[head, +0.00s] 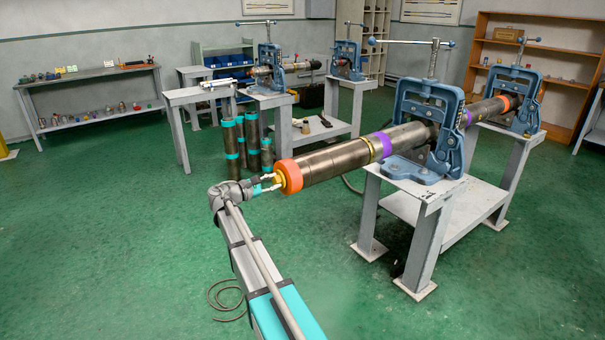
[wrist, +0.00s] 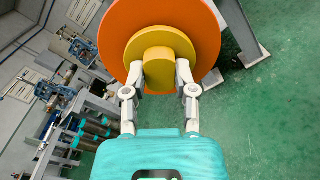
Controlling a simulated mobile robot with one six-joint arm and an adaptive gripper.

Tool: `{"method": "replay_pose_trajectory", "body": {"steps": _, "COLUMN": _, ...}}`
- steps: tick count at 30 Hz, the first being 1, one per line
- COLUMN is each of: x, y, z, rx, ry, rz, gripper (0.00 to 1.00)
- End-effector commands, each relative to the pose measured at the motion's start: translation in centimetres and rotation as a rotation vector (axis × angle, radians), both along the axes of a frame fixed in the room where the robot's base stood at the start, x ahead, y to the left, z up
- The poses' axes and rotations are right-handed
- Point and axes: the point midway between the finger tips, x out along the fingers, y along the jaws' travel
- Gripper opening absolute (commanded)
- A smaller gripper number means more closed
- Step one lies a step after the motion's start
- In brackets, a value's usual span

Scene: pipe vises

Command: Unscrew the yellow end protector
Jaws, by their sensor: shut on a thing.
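The yellow end protector (head: 279,181) sits at the near left end of a long steel pipe (head: 335,160), in the middle of an orange end ring (head: 291,176). In the wrist view the yellow protector (wrist: 160,68) shows as a stepped round knob in front of the orange disc (wrist: 205,40). My gripper (head: 270,183) is at the pipe's end, its fingers on both sides of the yellow knob. In the wrist view my gripper (wrist: 158,92) is closed around the knob's lower part. The fingertips are partly hidden beside the knob.
A blue pipe vise (head: 425,120) on a grey stand (head: 440,195) holds the pipe; another vise (head: 520,95) is behind. Teal-banded pipes (head: 240,145) stand upright left of the pipe. A cable (head: 225,300) lies on the green floor (head: 100,230), which is open at left and front.

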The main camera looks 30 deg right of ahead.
Motion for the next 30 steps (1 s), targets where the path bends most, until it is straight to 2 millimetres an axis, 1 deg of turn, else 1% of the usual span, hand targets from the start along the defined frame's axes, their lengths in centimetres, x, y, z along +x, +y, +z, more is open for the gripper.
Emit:
{"method": "replay_pose_trajectory", "body": {"steps": 13, "x": 0.01, "y": 0.02, "z": 0.02, "rx": -0.012, "ry": 0.326, "rz": 0.000, "gripper": 0.00}}
{"method": "replay_pose_trajectory", "body": {"steps": 17, "x": 0.01, "y": 0.02, "z": 0.04, "rx": -0.014, "ry": 0.367, "rz": 0.000, "gripper": 0.00}}
{"method": "replay_pose_trajectory", "body": {"steps": 24, "x": 0.02, "y": 0.02, "z": 0.05, "rx": -0.014, "ry": 0.371, "rz": 0.000, "gripper": 0.00}}
{"method": "replay_pose_trajectory", "body": {"steps": 25, "x": 0.02, "y": 0.02, "z": 0.05, "rx": -0.014, "ry": 0.371, "rz": 0.000, "gripper": 0.41}}
{"method": "replay_pose_trajectory", "body": {"steps": 28, "x": 0.02, "y": 0.02, "z": 0.03, "rx": -0.014, "ry": 0.370, "rz": 0.000, "gripper": 0.60}}
{"method": "replay_pose_trajectory", "body": {"steps": 29, "x": 0.02, "y": 0.02, "z": 0.03, "rx": -0.014, "ry": 0.370, "rz": 0.000, "gripper": 0.65}}
{"method": "replay_pose_trajectory", "body": {"steps": 30, "x": 0.02, "y": 0.02, "z": 0.03, "rx": -0.014, "ry": 0.370, "rz": 0.000, "gripper": 0.65}}
